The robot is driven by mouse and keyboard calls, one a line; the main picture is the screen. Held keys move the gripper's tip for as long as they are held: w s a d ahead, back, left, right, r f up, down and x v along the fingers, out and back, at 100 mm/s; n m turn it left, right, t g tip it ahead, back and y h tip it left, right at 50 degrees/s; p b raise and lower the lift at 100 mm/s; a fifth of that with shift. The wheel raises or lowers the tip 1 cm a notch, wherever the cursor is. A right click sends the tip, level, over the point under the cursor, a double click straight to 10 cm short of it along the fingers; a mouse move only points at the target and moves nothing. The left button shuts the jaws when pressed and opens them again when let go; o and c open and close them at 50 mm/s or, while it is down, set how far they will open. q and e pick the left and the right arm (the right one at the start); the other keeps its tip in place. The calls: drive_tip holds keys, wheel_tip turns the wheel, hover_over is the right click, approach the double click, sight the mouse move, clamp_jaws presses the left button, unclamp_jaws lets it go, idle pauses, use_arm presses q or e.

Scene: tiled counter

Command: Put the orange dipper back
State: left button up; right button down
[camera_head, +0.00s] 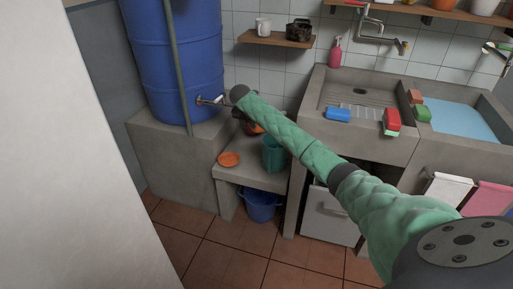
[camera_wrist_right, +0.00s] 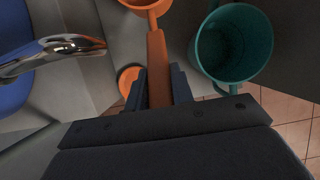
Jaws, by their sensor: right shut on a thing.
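The orange dipper (camera_wrist_right: 157,68) is in my right gripper (camera_wrist_right: 158,88). In the right wrist view its straight handle runs up between the two dark fingers, which are shut on it. Its cup (camera_wrist_right: 145,4) is cut off by the top edge. In the head view a small part of the dipper (camera_head: 256,129) shows beside the blue barrel's tap, above the low concrete ledge; my arm hides most of it and the right gripper. My left gripper is in neither view.
A teal pail (camera_head: 274,153) stands on the ledge (camera_head: 262,178), close right of the dipper. An orange round dish (camera_head: 229,159) lies to its left. The metal tap (camera_head: 210,100) juts from the blue barrel (camera_head: 175,60). A blue bucket (camera_head: 260,205) is below. Sinks lie right.

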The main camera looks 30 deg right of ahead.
drive_tip(key=shift+d+f, duration=0.3)
drive_tip(key=shift+w+f, duration=0.1)
drive_tip(key=shift+f, duration=0.1)
wheel_tip(320, 180, down, 10)
drive_tip(key=shift+r+b, duration=0.2)
drive_tip(key=shift+b, duration=0.1)
drive_tip(key=c, duration=1.2)
unclamp_jaws()
drive_tip(key=v, duration=1.2)
drive_tip(key=shift+p, duration=0.35)
